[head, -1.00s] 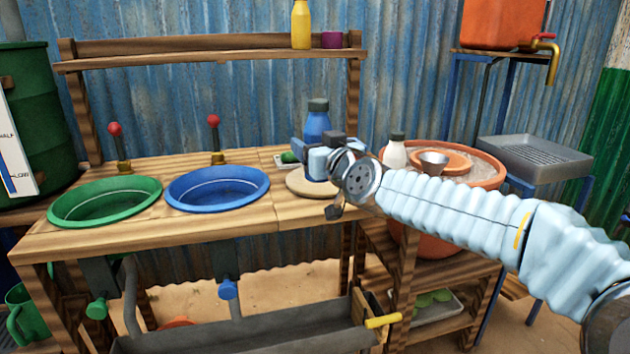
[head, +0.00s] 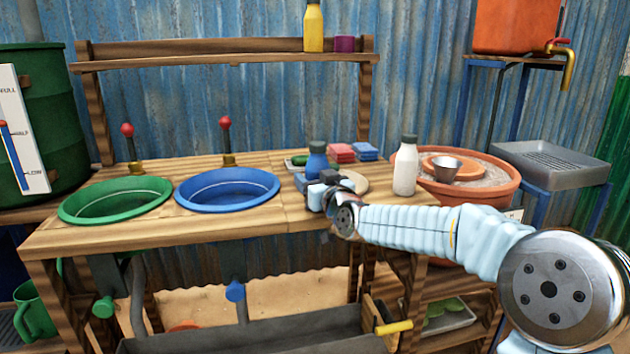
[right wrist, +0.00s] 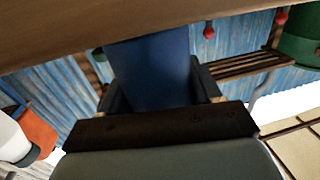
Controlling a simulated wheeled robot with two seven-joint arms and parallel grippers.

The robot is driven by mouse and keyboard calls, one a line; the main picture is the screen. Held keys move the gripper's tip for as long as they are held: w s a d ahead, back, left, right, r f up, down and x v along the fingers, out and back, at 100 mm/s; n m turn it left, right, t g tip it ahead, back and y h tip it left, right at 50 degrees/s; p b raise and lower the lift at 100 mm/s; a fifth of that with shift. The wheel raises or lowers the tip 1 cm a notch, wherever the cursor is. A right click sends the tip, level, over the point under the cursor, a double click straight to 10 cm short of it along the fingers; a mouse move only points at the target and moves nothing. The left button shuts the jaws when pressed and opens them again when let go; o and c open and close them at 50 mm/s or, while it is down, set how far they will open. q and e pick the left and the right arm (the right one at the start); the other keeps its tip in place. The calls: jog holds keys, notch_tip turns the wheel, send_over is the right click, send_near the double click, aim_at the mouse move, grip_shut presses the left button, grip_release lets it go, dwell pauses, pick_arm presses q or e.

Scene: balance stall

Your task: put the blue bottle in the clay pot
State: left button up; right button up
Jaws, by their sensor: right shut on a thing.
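The clay pot (head: 497,192) is the wide terracotta one at right, with pale fill, an orange dish and a small metal cup inside. My left gripper is not in view.
A white bottle (head: 405,168) stands between the blue bottle and the pot. A round board (head: 356,181), red sponges (head: 341,152) and blue sponges (head: 365,150) are nearby. Green (head: 115,203) and blue (head: 227,192) basins lie to the left. A grey tray (head: 555,165) is at far right.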

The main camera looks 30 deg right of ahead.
jog(key=o, duration=1.3)
jog(key=shift+f, duration=0.1)
